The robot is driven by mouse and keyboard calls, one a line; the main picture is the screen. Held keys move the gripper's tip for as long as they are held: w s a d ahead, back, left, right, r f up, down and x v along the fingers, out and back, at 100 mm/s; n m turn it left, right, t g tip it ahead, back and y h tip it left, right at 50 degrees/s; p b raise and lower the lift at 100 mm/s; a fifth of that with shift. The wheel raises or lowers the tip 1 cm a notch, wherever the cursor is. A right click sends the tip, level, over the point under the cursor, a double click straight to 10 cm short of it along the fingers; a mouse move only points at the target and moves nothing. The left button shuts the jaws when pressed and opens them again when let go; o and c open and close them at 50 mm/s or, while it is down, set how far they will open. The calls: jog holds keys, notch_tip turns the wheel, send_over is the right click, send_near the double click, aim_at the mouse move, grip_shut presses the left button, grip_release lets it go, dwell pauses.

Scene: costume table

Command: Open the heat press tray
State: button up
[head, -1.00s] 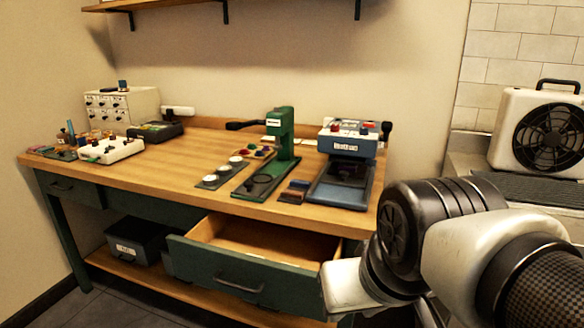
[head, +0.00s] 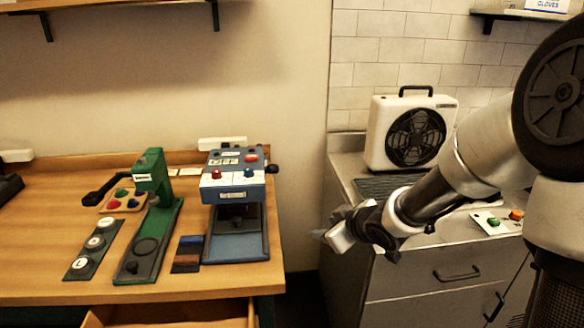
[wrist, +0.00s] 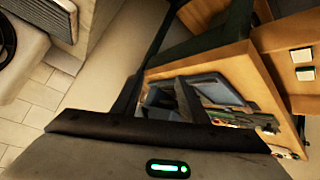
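The heat press (head: 233,178) is a blue machine with a light control panel and coloured knobs, at the right end of the wooden table. Its flat blue-grey tray (head: 237,248) lies low at the front, under the raised head. I cannot tell how far the tray is pulled out. My gripper (head: 325,236) is to the right of the press and apart from it, over the gap between table and counter. In the wrist view, my gripper's dark fingers (wrist: 157,100) stand apart with nothing held, and the press (wrist: 195,90) shows beyond them, partly hidden.
A green press (head: 150,215), a strip of round white pieces (head: 92,248) and small dark blocks (head: 187,254) lie left of the heat press. An open drawer (head: 170,316) juts out below the table's front. A white fan (head: 410,130) stands on the right counter.

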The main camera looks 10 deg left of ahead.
aim_at(237, 219)
jog(key=s+a+r+n+g+y+p, duration=0.15)
jog(key=a+y+p, duration=0.35)
jog(key=a, duration=0.6)
jog(key=shift+y, duration=0.7)
jog(key=b+x, duration=0.1)
jog(key=x, duration=1)
jog(key=b+x, duration=0.1)
jog(key=x, duration=0.5)
jog(key=shift+d+f+b, duration=0.1)
jog(key=shift+f+b, duration=0.2)
jog(key=shift+b, duration=0.05)
grip_shut()
